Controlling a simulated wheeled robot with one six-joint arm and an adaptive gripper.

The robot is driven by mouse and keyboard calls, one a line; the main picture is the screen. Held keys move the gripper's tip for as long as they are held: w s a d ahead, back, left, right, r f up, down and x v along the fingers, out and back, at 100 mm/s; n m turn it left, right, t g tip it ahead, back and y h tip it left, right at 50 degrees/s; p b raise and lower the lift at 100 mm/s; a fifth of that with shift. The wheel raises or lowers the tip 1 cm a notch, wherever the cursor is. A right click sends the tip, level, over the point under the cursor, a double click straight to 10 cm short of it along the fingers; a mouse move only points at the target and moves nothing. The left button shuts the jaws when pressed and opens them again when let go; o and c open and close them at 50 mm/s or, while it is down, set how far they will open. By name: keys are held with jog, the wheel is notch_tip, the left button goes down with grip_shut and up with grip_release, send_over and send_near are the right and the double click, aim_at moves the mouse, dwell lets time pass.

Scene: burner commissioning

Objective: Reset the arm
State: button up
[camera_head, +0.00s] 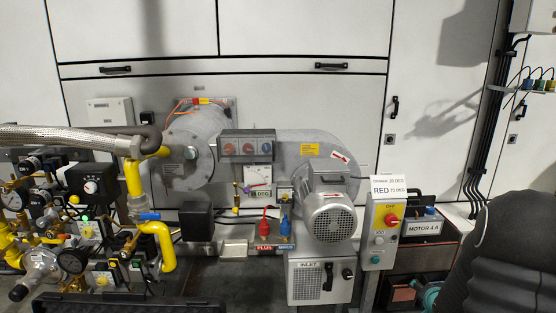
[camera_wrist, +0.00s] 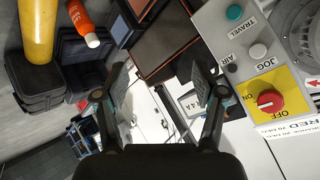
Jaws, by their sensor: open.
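My gripper (camera_wrist: 160,80) is open in the wrist view, with its two dark fingers wide apart and nothing between them. Beyond the fingers are white surfaces and part of a label ending in "4 A" (camera_wrist: 190,101). The gripper cannot be made out in the head view, where my dark grey arm fills the lower right. The control box (camera_head: 383,225) with a red knob (camera_head: 391,219) on a yellow plate stands left of my arm. The box also shows at the right of the wrist view (camera_wrist: 240,48), apart from the right finger.
The motor (camera_head: 328,212) and burner housing (camera_head: 310,155) stand mid-view. Yellow pipes (camera_head: 133,178), a braided hose (camera_head: 70,137) and gauges crowd the left. The "MOTOR 4 A" case (camera_head: 423,228) is near my arm. Black bins (camera_wrist: 75,55) and an orange bottle (camera_wrist: 82,22) show in the wrist view.

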jog(key=s+a+r+n+g, duration=0.35)
jog(key=s+a, duration=0.25)
jog(key=s, duration=0.3)
jog(key=s+a+r+n+g, duration=0.35)
jog(key=s+a+r, duration=0.2)
jog(key=s, duration=0.25)
jog(key=s+a+r+n+t+y+p, duration=0.1)
jog(key=s+a+r+n+t+y, duration=0.1)
jog(key=s+a+r, duration=1.1)
jog(key=a+r+n, duration=0.1)
jog(key=a, duration=0.1)
jog(key=shift+a+n+t+y, duration=0.3)
jog(key=shift+a+y, duration=0.1)
jog(key=shift+s+r, duration=0.1)
